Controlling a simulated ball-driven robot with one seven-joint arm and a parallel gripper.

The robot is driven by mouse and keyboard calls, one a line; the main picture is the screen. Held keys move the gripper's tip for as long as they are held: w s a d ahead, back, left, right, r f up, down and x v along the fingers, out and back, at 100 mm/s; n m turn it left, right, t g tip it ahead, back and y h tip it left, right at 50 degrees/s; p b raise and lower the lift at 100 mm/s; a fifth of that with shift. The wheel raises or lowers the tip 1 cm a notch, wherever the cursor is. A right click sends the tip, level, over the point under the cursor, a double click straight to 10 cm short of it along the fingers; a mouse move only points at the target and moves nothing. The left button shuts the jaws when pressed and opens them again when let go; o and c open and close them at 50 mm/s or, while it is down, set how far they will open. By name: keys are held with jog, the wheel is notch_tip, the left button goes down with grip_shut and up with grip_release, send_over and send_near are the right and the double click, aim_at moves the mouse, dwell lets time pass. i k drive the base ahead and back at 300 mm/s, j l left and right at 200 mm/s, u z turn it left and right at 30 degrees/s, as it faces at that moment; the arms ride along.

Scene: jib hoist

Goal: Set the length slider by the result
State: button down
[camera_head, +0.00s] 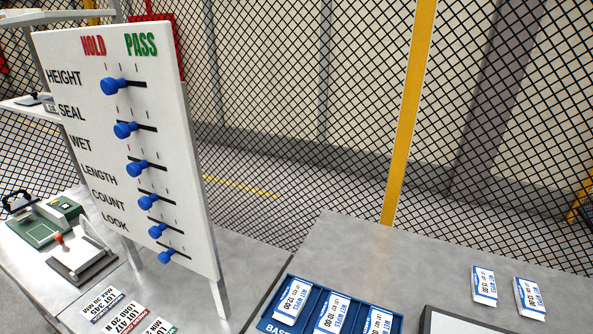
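A white upright board (170,75) stands at the left with HOLD in red and PASS in green at its top. Its rows read HEIGHT, SEAL, WET, LENGTH, COUNT and LOOK, each with a blue knob on a dark slot. The length slider (148,202) is the fourth knob down; bare slot shows to its right, toward the PASS side. All the knobs sit in a similar place, left of the right slot ends; whether that is the middle or the HOLD end I cannot tell. My gripper is not in view.
A blue tray (267,325) holds several wipes packs at the bottom centre. Two packs (484,285) (530,297) lie on the grey table (350,245), near a dark-rimmed plate (428,322). Cards (102,304), a stamp (62,243) and a green device (40,225) lie left. Mesh fence stands behind.

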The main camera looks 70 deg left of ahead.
aim_at(145, 203)
jog(key=u, duration=2.3)
